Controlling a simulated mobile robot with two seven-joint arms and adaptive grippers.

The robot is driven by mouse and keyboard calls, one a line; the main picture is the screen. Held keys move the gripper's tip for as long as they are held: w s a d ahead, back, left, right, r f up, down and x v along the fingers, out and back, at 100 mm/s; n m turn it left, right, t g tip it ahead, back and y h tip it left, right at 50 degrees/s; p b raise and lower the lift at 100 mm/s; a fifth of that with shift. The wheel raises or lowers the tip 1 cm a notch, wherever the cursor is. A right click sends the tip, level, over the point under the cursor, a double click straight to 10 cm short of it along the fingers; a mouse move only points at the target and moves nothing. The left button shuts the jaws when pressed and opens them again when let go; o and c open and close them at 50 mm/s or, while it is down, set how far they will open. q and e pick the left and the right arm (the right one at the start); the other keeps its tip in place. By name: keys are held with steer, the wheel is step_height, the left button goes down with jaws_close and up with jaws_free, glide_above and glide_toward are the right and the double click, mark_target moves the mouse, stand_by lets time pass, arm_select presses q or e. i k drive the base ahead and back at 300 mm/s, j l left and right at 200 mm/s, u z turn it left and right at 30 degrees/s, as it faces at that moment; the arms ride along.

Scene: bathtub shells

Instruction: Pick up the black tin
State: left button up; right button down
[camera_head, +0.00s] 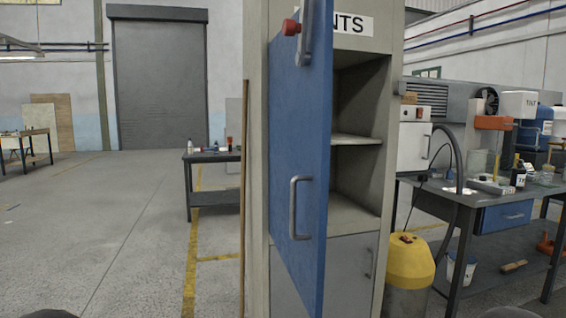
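I cannot make out a black tin in the head view. A tall grey cabinet (391,120) stands in the middle, under a sign ending in "NTS". Its blue door (300,130) is swung open toward me and hides the left part of the inside. The visible parts of the upper shelf (355,140) and the lower compartment floor (352,217) look empty. Neither gripper shows; only dark rounded edges, probably parts of my arms, show at the bottom left and bottom right.
A workbench (466,203) at right holds a dark bottle (518,175) and other items. A yellow-topped canister (408,262) stands beside the cabinet. A white bucket (461,271) sits under the bench. A small dark table (213,157) stands behind at left. The left floor is open.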

mark_target(518, 178)
steer(key=z, duration=1.4)
steer(key=i+l+z, duration=0.15)
steer(key=i+z, duration=0.15)
steer(key=i, duration=0.5)
